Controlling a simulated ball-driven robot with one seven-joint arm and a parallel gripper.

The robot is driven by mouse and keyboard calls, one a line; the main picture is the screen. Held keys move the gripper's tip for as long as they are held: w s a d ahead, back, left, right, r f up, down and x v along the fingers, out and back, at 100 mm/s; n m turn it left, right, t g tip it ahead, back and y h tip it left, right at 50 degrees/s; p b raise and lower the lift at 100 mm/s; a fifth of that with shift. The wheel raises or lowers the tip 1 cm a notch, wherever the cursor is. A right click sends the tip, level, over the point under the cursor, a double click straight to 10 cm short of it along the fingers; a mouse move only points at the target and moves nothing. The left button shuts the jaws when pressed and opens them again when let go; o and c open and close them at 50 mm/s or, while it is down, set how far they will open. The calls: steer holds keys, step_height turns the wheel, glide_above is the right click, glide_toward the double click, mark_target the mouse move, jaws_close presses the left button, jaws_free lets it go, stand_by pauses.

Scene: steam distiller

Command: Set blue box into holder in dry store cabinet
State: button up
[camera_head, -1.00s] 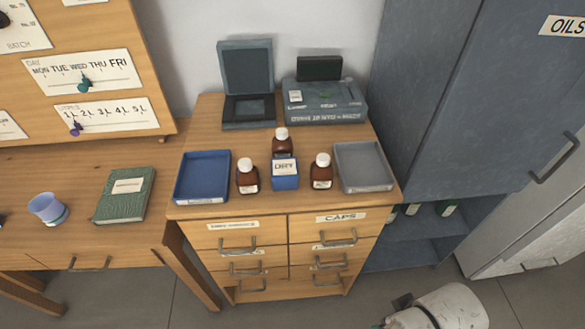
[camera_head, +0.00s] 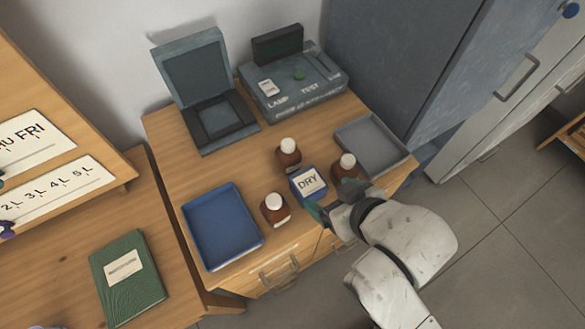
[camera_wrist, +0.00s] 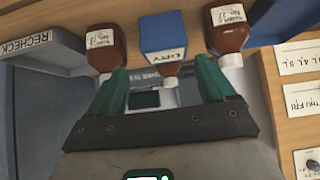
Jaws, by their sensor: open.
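The blue box (camera_head: 308,183), with a white label reading DRY on top, stands on the wooden drawer cabinet among three brown bottles. In the wrist view the blue box (camera_wrist: 163,32) is at the top middle, ahead of my fingers. My gripper (camera_head: 338,202) is at the front edge of the cabinet top, close to the box and apart from it as far as I can tell. In the wrist view my gripper (camera_wrist: 160,85) has its two green fingers spread with no object held. I cannot make out the dry store cabinet or its holder.
A brown bottle (camera_head: 274,208) stands left of the box, another (camera_head: 347,167) right, a third (camera_head: 288,155) behind. A blue tray (camera_head: 257,243) lies left, a grey tray (camera_head: 402,160) right. A lamp test unit (camera_head: 290,98) and a hinged dark case (camera_head: 195,80) stand behind.

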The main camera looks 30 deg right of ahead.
mark_target(308, 182)
steer(key=x, duration=0.3)
steer(key=b+x, duration=0.1)
steer(key=x, duration=0.1)
steer(key=shift+w+a+r, duration=0.2)
steer(key=shift+w+r, duration=0.05)
steer(key=shift+r, duration=0.1)
steer(key=shift+p+x, duration=0.35)
steer(key=shift+x, duration=2.65)
steer(key=shift+w+a+r, duration=0.15)
steer(key=c, duration=1)
steer(key=shift+o, duration=0.2)
steer(key=shift+r, duration=0.2)
